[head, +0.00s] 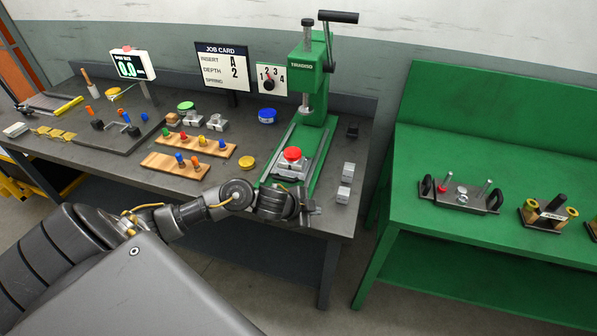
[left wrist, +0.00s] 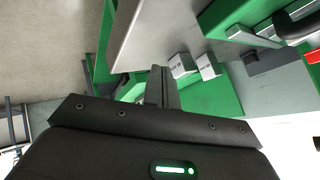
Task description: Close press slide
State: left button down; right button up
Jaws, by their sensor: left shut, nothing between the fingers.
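The green hand press (head: 310,85) stands near the right end of the dark workbench. Its slide (head: 290,168) carries a grey die block topped by a red round piece (head: 292,154), and sits at the front of the green base, forward of the ram (head: 306,104). My left gripper (head: 314,208) is at the bench's front edge, just in front of and to the right of the slide. Its fingers also show in the left wrist view (left wrist: 160,88), shut and empty. Whether it touches the slide cannot be told. My right gripper is not in view.
Two small pale blocks (head: 345,182) lie right of the press; they also show in the left wrist view (left wrist: 182,64). Wooden peg boards (head: 176,167) and a yellow disc (head: 247,162) lie to the left. A green table (head: 490,230) stands right, across a gap.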

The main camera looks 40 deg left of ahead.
pick_arm(q)
jog(key=w+a+r+m, duration=0.1)
jog(key=w+a+r, duration=0.25)
jog(key=a, duration=0.35)
jog(key=g, duration=0.2)
send_near(304, 177)
jog(key=shift+y, duration=0.3)
jog(key=p+x, duration=0.1)
jog(key=x, duration=0.1)
jog(key=p+x, duration=0.1)
jog(key=x, duration=0.1)
jog(key=shift+w+d+f, duration=0.1)
jog(key=shift+d+f, duration=0.15)
jog(key=shift+d, duration=0.25)
jog(key=shift+w+f, duration=0.35)
jog(key=shift+f, duration=0.15)
